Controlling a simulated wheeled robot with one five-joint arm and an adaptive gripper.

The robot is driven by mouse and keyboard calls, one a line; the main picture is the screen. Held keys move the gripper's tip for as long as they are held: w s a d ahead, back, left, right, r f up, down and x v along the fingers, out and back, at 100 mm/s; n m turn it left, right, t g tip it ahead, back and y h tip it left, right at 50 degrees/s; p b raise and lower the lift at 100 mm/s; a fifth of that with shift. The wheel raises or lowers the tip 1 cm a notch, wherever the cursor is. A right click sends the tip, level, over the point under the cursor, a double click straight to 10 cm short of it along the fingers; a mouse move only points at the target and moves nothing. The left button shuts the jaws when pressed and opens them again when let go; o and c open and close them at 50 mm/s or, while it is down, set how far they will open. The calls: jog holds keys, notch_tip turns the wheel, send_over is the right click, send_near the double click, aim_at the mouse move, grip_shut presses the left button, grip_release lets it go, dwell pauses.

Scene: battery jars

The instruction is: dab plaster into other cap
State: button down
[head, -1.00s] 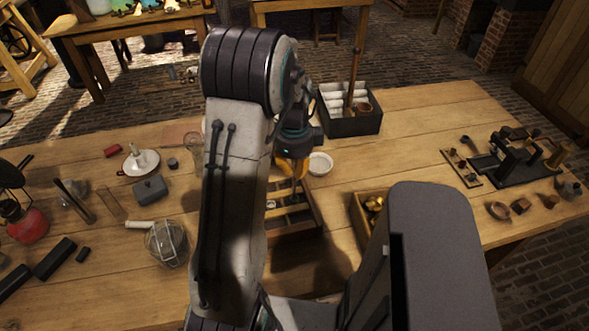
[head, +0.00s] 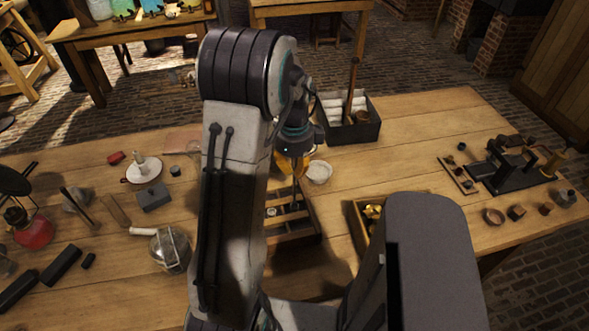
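My gripper (head: 293,166), with yellow-orange parts, points down just left of a small white bowl (head: 319,173). My arm covers much of it, so I cannot see whether its fingers are open or shut or hold anything. The bowl looks pale inside; I cannot make out plaster in it. A wooden rack (head: 307,229) with crossbars lies below the gripper in the picture, partly behind my arm. Small pale and dark pieces show in it, too small to tell whether they are caps. No dabbing tool can be made out.
A dark box (head: 352,131) with white rolls and an upright stick stands behind the bowl. A wooden box (head: 362,228) with brass pieces is at right. A wire-caged glass jar (head: 171,251) stands left of my arm. The table's middle right is clear.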

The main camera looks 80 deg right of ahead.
jog(key=shift+r+p, duration=1.25)
jog(key=shift+r, duration=0.6)
